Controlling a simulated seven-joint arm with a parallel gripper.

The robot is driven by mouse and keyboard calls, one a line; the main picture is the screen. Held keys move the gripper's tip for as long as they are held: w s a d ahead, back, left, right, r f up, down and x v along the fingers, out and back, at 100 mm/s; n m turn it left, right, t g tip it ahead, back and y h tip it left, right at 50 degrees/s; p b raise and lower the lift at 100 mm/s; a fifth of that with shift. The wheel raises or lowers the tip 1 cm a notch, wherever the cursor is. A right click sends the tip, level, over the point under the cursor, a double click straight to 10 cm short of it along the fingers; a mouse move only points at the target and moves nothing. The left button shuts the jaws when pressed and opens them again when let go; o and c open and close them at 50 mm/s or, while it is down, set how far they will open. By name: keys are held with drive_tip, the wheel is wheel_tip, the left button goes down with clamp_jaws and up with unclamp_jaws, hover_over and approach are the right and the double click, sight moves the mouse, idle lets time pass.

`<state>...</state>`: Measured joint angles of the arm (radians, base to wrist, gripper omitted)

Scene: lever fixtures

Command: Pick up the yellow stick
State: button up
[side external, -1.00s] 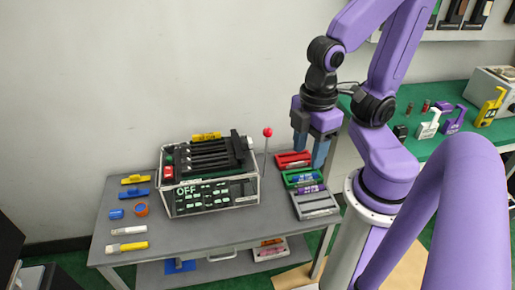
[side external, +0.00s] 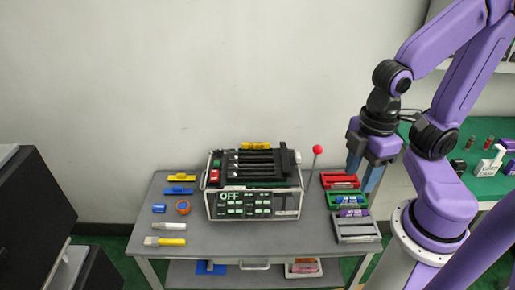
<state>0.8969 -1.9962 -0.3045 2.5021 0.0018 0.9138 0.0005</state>
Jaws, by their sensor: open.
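Several yellow pieces are in view, and I cannot tell for sure which is the yellow stick. A yellow and white stick (side external: 168,241) lies flat at the front left of the grey table. A flat yellow piece with a raised part (side external: 180,177) lies at the back left. Another yellow piece (side external: 256,145) shows at the back of the black lever machine (side external: 254,203). My gripper (side external: 362,177) is open, with blue fingers pointing down, by the trays at the table's right side, well away from all the yellow pieces. Nothing shows between its fingers.
Red (side external: 339,181), green (side external: 336,204) and grey (side external: 356,237) trays line the table's right side. A red-knobbed lever (side external: 317,150) rises beside the machine. A blue piece (side external: 179,190), an orange-and-blue ring (side external: 183,208) and a white stick (side external: 169,226) lie left of the machine.

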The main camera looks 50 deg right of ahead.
drive_tip(key=w+f+m+y, duration=0.2)
drive_tip(key=w+f+m, duration=0.1)
drive_tip(key=w+m, duration=2.2)
drive_tip(key=w+d+f+m+t, duration=0.2)
drive_tip(key=w+d+f+m, duration=0.4)
drive_tip(key=w+d, duration=0.4)
drive_tip(key=w+d+f+m+t, duration=0.1)
drive_tip(key=w+d+f+m, duration=0.2)
drive_tip(key=w+d+m, duration=0.7)
drive_tip(key=n, duration=0.1)
hover_over(256, 143)
drive_tip(key=s+d, duration=0.2)
drive_tip(key=shift+y, duration=0.4)
wheel_tip(256, 143, down, 10)
drive_tip(key=shift+a+f, duration=0.1)
drive_tip(key=shift+a, duration=0.05)
drive_tip(key=shift+w+x, duration=0.1)
drive_tip(key=shift+x, duration=1.4)
drive_tip(key=shift+w+x, duration=0.15)
drive_tip(key=shift+x, duration=1.35)
drive_tip(key=shift+a, duration=0.1)
